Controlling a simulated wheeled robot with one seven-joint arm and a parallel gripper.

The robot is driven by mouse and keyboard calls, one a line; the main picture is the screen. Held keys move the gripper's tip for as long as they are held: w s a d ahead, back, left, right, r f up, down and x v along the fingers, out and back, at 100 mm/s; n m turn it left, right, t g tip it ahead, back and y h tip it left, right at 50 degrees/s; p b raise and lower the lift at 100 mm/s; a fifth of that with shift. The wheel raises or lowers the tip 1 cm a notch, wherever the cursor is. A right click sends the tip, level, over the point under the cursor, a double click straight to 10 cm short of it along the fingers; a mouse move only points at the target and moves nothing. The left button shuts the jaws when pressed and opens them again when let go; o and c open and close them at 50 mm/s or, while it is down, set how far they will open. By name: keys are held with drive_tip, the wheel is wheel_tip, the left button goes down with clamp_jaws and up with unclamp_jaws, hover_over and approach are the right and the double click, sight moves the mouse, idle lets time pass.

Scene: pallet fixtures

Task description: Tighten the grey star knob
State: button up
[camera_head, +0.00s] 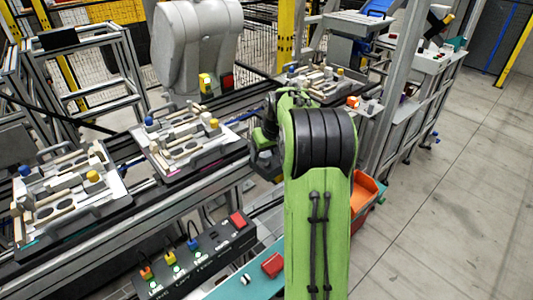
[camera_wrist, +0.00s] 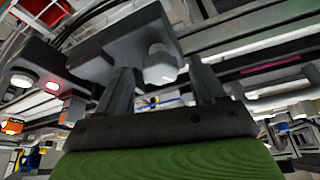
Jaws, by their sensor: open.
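In the wrist view a light grey faceted knob (camera_wrist: 160,66), which looks like the grey star knob, sits on a dark grey block (camera_wrist: 135,32). My gripper (camera_wrist: 163,78) is open, with one dark finger on either side of the knob. Gaps show between the knob and both fingers, and I cannot tell how deep the knob lies between them. In the head view my green arm covers most of my gripper, and I cannot make out the grey knob there.
Pallets with fixtures stand on the conveyor, one at left (camera_head: 120,200), one mid-picture (camera_head: 160,173) and one behind my arm. A dark button box (camera_head: 195,257) is in front. An orange bin (camera_head: 366,190) is right of my arm. Open floor (camera_head: 450,170) lies at right.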

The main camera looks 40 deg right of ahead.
drive_tip(key=c, duration=1.1)
drive_tip(key=shift+o, duration=0.2)
